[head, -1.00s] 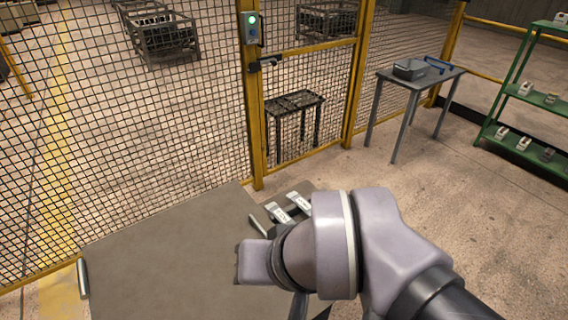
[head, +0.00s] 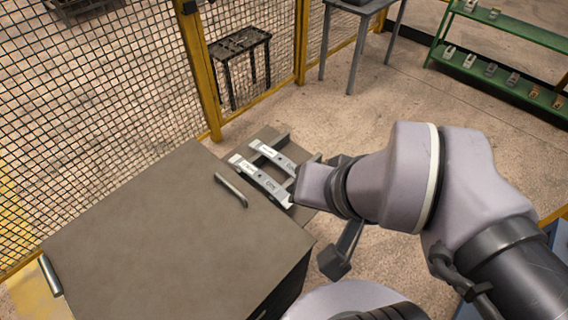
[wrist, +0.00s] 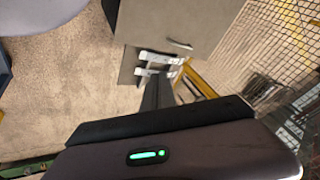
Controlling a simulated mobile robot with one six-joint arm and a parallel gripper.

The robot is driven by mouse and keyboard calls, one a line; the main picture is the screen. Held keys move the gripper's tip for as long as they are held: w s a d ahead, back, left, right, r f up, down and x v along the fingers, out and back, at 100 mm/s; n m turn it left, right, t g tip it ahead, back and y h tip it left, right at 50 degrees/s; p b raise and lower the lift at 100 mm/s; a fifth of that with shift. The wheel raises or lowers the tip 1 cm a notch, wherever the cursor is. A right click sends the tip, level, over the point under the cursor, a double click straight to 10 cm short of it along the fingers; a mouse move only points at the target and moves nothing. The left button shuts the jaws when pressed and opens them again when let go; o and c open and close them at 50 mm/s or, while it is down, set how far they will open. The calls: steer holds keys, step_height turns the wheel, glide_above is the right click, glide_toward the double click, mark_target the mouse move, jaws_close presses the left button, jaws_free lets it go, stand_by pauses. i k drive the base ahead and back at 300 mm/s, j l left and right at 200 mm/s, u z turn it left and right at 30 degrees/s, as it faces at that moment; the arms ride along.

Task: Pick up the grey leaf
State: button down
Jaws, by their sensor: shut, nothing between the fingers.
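A slim grey, slightly bent bar (head: 230,190), which looks like the grey leaf, lies on the bench top (head: 140,235) near its far right edge. It also shows in the wrist view (wrist: 181,44). My gripper (wrist: 156,88) shows in the wrist view as dark fingers closed together with nothing between them. It is apart from the bar, off to the side of the bench. In the head view my arm's pale wrist covers part of the area right of the bench.
Two pale labelled strips (head: 264,182) rest on a low grey stand beside the bench. Another short metal bar (head: 50,275) is at the bench's left edge. A yellow mesh fence (head: 205,85) runs behind. A green shelf (head: 510,80) stands at the right, with open floor before it.

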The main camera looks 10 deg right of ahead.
mark_target(288, 165)
steer(key=i+l, duration=0.2)
steer(key=l, duration=0.15)
steer(key=i+l, duration=0.2)
steer(key=l, duration=0.15)
steer(key=i+l, duration=0.2)
steer(key=l, duration=0.15)
steer(key=z, duration=0.05)
